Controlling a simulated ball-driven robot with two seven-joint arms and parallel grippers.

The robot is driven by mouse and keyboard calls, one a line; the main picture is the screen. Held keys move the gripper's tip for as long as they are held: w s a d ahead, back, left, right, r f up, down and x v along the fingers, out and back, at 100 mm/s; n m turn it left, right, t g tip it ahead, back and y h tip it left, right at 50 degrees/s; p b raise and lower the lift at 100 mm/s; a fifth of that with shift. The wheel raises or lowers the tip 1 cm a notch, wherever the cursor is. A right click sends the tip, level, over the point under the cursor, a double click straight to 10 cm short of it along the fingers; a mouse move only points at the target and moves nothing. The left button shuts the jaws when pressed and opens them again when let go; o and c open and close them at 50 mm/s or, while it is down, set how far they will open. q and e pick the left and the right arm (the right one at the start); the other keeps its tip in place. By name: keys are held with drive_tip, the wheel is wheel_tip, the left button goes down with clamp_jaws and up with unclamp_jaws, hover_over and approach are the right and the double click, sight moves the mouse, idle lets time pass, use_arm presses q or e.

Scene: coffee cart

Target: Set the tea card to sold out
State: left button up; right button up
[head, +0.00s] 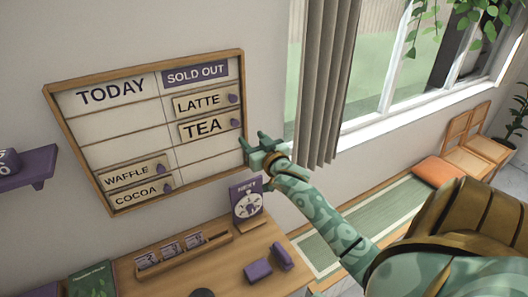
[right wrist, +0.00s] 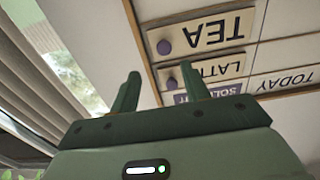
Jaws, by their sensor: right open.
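The tea card (head: 203,127) sits in the right column of the wall board (head: 125,131), under the purple SOLD OUT header (head: 196,74) and just below the latte card (head: 199,103). It has a purple knob at its right end. In the right wrist view the tea card (right wrist: 210,33) shows upside down, with its knob at its left end. My right gripper (head: 254,143) is open and empty, just right of the board's lower right edge, apart from the card. Its two fingers (right wrist: 160,92) show spread in the wrist view. My left gripper is not in view.
The waffle card (head: 127,176) and cocoa card (head: 133,194) are in the left TODAY column. A dial sign (head: 247,202) stands on the wooden counter (head: 190,270) below my right gripper. A curtain (head: 325,85) hangs right of the board. A purple shelf (head: 30,170) is at left.

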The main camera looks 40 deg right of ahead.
drive_tip(key=v, duration=0.6)
drive_tip(key=shift+s+b, duration=0.3)
drive_tip(key=shift+a+f, duration=0.1)
